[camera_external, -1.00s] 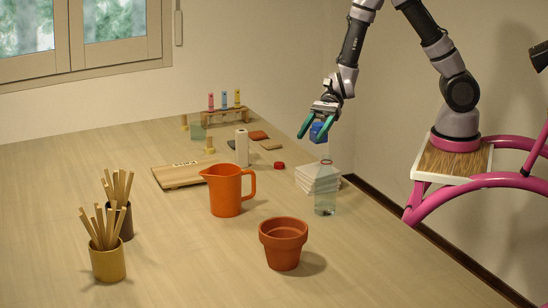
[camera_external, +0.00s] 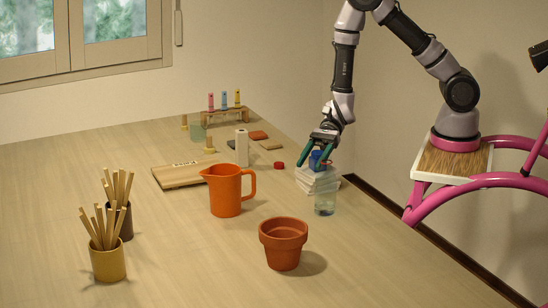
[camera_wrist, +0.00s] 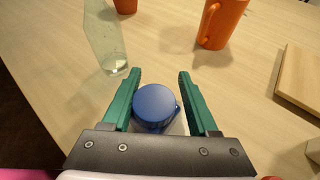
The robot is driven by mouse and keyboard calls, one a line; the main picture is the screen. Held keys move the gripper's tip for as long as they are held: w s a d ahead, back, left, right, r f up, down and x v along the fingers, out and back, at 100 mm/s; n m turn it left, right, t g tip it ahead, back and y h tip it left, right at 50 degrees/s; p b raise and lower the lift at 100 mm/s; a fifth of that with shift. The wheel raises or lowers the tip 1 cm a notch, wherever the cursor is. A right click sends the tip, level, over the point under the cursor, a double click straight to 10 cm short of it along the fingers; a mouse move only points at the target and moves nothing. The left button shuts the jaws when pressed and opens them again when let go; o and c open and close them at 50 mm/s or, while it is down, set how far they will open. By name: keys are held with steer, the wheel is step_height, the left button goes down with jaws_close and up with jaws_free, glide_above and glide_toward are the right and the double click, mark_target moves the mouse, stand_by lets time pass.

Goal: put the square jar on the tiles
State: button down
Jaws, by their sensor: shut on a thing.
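The square jar, with a round blue lid (camera_external: 317,157), is between the green fingers of my gripper (camera_external: 319,163). In the wrist view the blue lid (camera_wrist: 155,105) sits between the two fingers (camera_wrist: 156,82), which are shut on the jar; its pale body is mostly hidden under the lid. The white tiles (camera_external: 304,181) lie stacked near the table's right edge. The jar is right over the stack, at or just above its top; I cannot tell whether it touches. The tiles are not clearly visible in the wrist view.
A clear bottle (camera_external: 325,204) stands close in front of the tiles, and left of my fingers in the wrist view (camera_wrist: 105,40). An orange jug (camera_external: 226,193), a terracotta pot (camera_external: 283,246) and a red lid (camera_external: 279,165) stand nearby.

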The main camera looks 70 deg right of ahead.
steer(key=shift+c, duration=0.8)
jaws_free()
steer(key=shift+d+r, duration=0.15)
steer(key=v, duration=1.2)
steer(key=s+d+r+n+g+h, duration=0.1)
steer(key=s+d+r+n+h, duration=0.1)
steer(key=s+r+n, duration=0.3)
steer(key=s+d+r+n+g+h, duration=0.1)
steer(key=d+r+n, duration=0.15)
steer(key=r, duration=0.45)
steer(key=s+d+r+n+t+h, duration=0.3)
steer(key=d+r+n+h, duration=0.1)
steer(key=d+r, duration=0.3)
steer(key=s+d+r+n+t+h, duration=0.4)
steer(key=d+r, duration=0.3)
steer(key=shift+d+r, duration=0.15)
steer(key=shift+d, duration=0.1)
steer(key=shift+n, duration=0.25)
